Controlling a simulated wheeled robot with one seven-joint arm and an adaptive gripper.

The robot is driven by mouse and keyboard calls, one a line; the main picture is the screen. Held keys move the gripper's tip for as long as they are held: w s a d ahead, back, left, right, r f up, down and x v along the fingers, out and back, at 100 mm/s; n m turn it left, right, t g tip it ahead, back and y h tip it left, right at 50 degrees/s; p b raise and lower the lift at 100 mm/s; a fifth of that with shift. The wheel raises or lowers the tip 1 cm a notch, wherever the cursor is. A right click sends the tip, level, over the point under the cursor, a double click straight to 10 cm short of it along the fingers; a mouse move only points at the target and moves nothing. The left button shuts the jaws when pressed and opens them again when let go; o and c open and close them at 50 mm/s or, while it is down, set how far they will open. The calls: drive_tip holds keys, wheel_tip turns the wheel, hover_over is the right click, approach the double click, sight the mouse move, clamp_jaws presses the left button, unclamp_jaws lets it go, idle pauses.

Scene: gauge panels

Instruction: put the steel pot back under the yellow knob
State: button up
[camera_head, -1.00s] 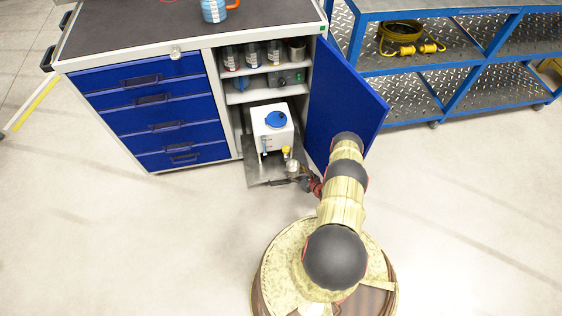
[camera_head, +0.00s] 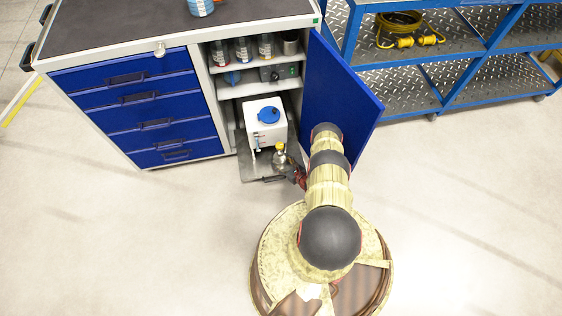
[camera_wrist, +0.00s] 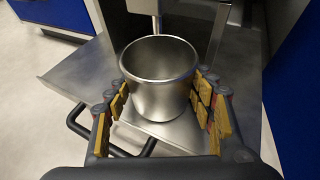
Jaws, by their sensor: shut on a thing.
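The steel pot (camera_wrist: 160,78) is upright, open and empty in the wrist view. My gripper (camera_wrist: 162,98) is shut on it, with a yellow-padded finger at each side. In the head view the pot (camera_head: 280,161) shows just in front of and below the yellow knob (camera_head: 280,147), and my gripper (camera_head: 295,174) reaches it from the right. The knob sits at the front of a white machine with a blue lid (camera_head: 265,122). I cannot tell whether the pot is directly under the knob or touches the plate below.
A steel pull-out plate (camera_wrist: 78,72) with a black handle (camera_wrist: 75,118) lies below the pot. Floor to the left is clear.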

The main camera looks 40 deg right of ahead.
drive_tip(key=shift+f, duration=0.15)
drive_tip(key=o, duration=1.4)
